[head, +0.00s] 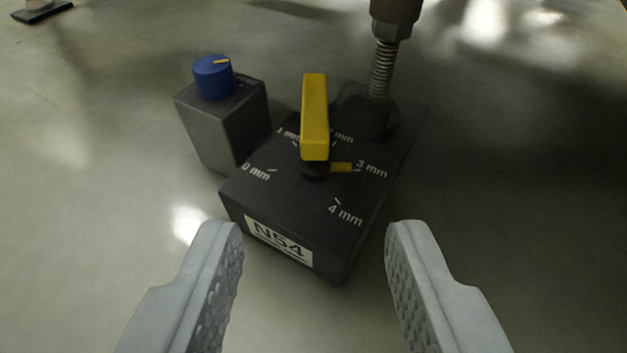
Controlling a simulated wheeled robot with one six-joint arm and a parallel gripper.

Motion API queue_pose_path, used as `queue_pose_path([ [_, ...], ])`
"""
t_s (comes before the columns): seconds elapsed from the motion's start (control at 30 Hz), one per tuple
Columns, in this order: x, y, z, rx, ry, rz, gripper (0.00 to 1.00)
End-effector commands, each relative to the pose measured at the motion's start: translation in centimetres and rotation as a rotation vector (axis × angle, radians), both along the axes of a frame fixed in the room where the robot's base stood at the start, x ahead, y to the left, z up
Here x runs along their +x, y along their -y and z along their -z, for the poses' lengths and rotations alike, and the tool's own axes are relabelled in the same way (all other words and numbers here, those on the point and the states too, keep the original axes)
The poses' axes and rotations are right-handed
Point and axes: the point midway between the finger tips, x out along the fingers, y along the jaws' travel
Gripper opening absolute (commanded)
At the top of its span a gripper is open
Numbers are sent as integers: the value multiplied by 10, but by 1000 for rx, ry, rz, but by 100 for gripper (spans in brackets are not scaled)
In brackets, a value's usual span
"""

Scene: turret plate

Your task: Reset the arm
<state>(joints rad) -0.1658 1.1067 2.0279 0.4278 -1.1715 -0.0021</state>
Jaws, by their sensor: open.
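My gripper (314,265) is open and empty. Its two grey fingers with dimpled inner pads come in from the bottom of the view, one on each side. Ahead of them, between and beyond the fingertips, stands a dark box (300,205) with a white label reading N54. A yellow handle (315,115) rises from its top, and a small yellow pointer (341,167) at its foot points right, near the 3 mm mark. Marks for 0, 1, 3 and 4 mm are legible; another is partly hidden behind the handle. The fingers appear clear of the box.
A grey box (222,125) with a blue knob (213,77) stands close at the left. A dark-footed object (42,11) is at the far top left. The pale floor (90,200) at left is clear.

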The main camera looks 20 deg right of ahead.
Motion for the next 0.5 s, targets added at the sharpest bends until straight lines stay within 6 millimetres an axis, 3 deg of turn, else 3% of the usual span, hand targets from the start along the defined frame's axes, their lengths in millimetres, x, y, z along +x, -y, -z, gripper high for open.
queue_pose_path([
  [0.17,14,-1,-35,16,15,-6,42],
  [0.5,45,-5,-158,64,51,-38,42],
])
